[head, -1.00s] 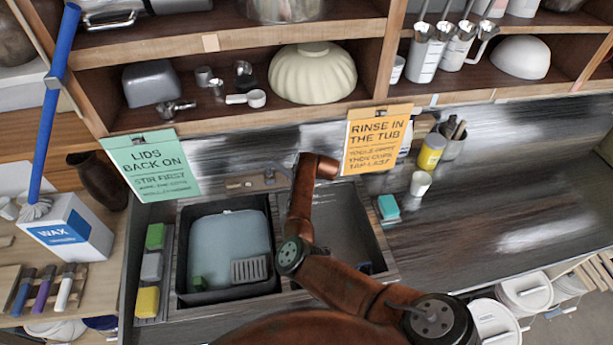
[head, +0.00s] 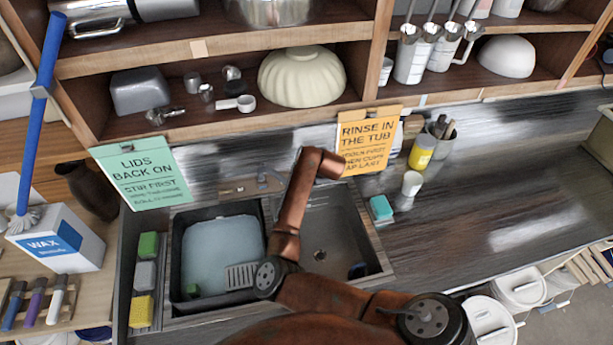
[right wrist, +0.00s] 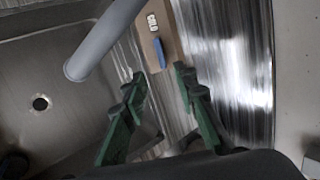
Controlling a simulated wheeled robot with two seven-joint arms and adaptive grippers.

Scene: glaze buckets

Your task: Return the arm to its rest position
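My right arm (head: 292,215) reaches up across the sink in the head view, its far end bent to the right just in front of the orange sign. Its gripper does not show in that view. In the right wrist view my right gripper (right wrist: 161,73) has its two green fingers apart, with nothing between them. A grey tube (right wrist: 103,38) and the metal basin with a round drain (right wrist: 40,103) lie to the left of the fingers. A small blue object (right wrist: 160,52) lies on a tan strip beyond the fingertips. My left gripper is not in view.
Shelves run above. An orange sign (head: 367,143), a yellow jar (head: 422,152) and a white cup (head: 412,183) stand behind. The right counter (head: 500,200) is mostly clear.

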